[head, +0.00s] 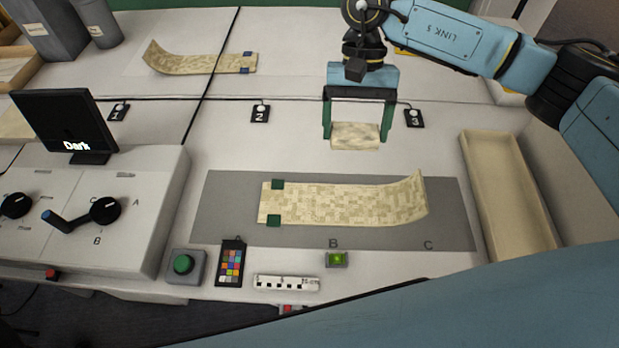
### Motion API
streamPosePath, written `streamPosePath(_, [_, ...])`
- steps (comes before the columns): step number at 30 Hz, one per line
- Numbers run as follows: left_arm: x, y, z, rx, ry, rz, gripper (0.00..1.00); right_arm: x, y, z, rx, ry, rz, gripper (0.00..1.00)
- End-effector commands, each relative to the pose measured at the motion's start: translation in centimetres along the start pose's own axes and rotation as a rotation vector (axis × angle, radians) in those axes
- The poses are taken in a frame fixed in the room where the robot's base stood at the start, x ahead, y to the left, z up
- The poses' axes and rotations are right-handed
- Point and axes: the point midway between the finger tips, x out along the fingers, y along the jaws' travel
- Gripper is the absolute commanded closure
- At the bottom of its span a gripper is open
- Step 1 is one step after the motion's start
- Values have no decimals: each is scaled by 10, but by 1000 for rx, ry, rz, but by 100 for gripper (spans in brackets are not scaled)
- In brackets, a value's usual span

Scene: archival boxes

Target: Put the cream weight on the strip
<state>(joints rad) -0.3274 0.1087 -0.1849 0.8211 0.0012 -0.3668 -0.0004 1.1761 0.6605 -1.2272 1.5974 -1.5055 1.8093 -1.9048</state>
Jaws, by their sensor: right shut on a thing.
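The cream weight (355,136) is a pale mottled block held between the green fingers of my right gripper (358,132). My right gripper is shut on it, behind the grey mat and apart from the strip in the picture. The strip (340,204) is a long cream, patterned piece on the grey mat (230,215). Two dark green clips (277,184) sit on its left end, and its right end curls up. The strip's middle is bare. My left gripper is not in view.
Another curled strip (195,64) with blue clips lies at the back left. An empty cream tray (478,165) stands right of the mat. A green button (183,264), a colour card (231,262) and a scale bar (286,283) lie in front. A dark monitor (62,117) stands left.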

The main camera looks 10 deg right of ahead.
Motion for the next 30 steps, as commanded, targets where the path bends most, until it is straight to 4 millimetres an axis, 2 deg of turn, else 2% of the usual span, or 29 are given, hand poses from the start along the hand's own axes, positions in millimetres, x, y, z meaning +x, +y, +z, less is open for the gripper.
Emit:
streamPosePath(1, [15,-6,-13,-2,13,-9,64,25,-6,-5,84,-6,-38,59])
streamPosePath(3, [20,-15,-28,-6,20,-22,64,44,-15,-7,222,-7,-97,59])
streamPosePath(9, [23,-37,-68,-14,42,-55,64,85,-37,-12,604,-4,-259,59])
streamPosePath(12, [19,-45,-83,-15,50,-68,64,98,-45,-14,770,-4,-329,59])
streamPosePath(15, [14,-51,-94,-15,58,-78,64,107,-50,-15,901,-3,-383,59])
streamPosePath(21, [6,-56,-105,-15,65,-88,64,114,-55,-16,1043,-1,-440,59])
streamPosePath(30, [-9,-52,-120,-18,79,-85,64,126,-55,-21,1066,-3,-447,59])
